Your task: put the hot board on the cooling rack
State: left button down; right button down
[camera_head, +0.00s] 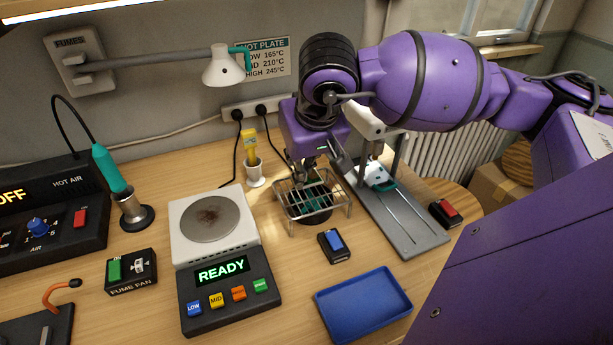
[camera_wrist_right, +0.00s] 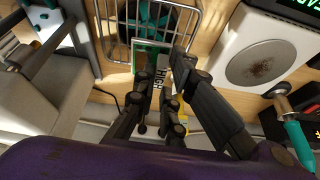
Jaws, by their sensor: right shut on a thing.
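The cooling rack (camera_head: 322,212), a wire grid on legs, stands mid-bench with a dark and teal round thing (camera_head: 312,203) under it. My right gripper (camera_head: 304,180) is low over the rack's back left part. The gripper mostly hides the board in the head view. My left gripper is not in view.
The hot plate (camera_head: 209,218) at left has a bare, stained disc and reads READY. A grey press stand (camera_head: 410,233) is close on the right. A blue switch box (camera_head: 334,246) and blue tray (camera_head: 363,304) lie in front.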

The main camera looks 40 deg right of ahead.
jog(key=shift+w+d+f, duration=0.35)
jog(key=shift+d+f, duration=0.35)
jog(key=shift+f, duration=1.75)
jog(key=shift+f, duration=0.2)
jog(key=c, duration=1.8)
grip_release()
jog(key=shift+r, duration=0.3)
jog(key=v, duration=1.1)
jog(key=shift+s+r, duration=0.25)
jog(key=shift+r, duration=0.1)
